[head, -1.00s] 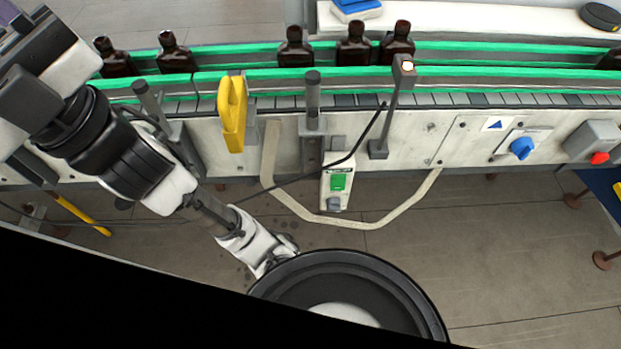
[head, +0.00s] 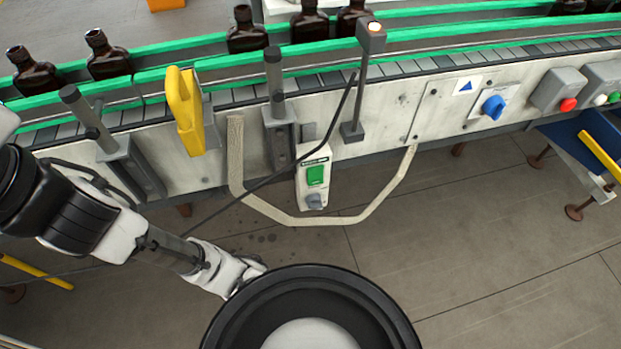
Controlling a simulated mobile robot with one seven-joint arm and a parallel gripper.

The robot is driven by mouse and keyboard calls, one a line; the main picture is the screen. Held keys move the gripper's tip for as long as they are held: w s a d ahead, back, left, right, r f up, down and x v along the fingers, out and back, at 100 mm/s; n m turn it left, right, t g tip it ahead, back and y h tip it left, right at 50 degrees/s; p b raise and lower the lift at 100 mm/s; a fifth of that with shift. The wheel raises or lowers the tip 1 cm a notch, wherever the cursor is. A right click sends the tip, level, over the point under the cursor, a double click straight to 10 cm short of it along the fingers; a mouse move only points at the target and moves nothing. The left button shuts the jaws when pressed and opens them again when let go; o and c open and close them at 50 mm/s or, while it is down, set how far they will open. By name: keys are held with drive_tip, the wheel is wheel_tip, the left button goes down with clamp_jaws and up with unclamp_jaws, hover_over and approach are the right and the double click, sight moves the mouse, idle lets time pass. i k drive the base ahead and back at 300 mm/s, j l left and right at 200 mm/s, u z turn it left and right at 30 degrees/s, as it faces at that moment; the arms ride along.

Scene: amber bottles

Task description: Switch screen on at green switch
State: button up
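A narrow white control box (head: 313,178) hangs on the front side of the conveyor, near the middle of the head view. It has a lit green face (head: 317,175) and a grey knob (head: 314,201) below it. A dark cable crosses close to its upper part. My arm comes in from the left and reaches down to the lower middle, left of and below the box. The fingers of my gripper do not show; the arm's end runs in behind a round black part of my own body. Nothing of mine is seen touching the box.
Amber bottles (head: 247,30) stand on the green-railed conveyor (head: 340,72). A yellow handle-like part (head: 184,110), a lamp post (head: 361,85) and a bent pale guard bar (head: 372,209) surround the box. A blue knob (head: 493,107) and red button (head: 568,104) sit right. Floor below is open.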

sight(314, 173)
drive_tip(key=k+u, duration=0.45)
drive_tip(key=k, duration=0.65)
